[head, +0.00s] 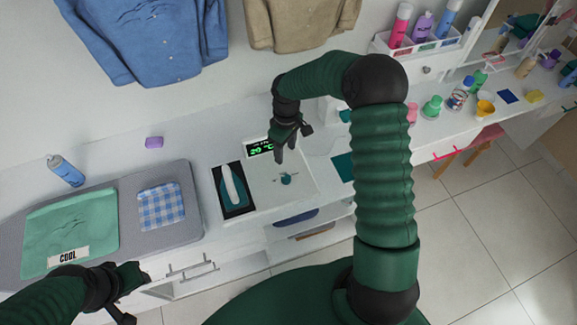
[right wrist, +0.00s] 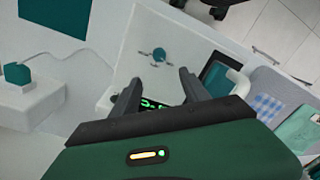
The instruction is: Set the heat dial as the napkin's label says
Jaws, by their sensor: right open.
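A round teal dial (head: 288,179) sits on a white panel with small marks around it; it also shows in the right wrist view (right wrist: 159,55). A black display (head: 260,148) beside it reads about 20 °C in green. A folded green cloth (head: 75,225) on the grey pad bears a white label (head: 68,256) reading COOL. A blue-and-white checked cloth (head: 162,206) lies beside it, with no label visible. My right gripper (head: 292,148) is open and empty above the panel, apart from the dial; its fingers frame the dial's side in the wrist view (right wrist: 159,80). My left gripper (head: 135,293) is open and empty at the front edge.
A teal iron (head: 233,190) rests on a black plate left of the dial. A blue spray can (head: 66,170) and purple block (head: 154,142) stand at the back left. Bottles and cups (head: 460,95) crowd the right counter. Shirts (head: 150,40) hang above.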

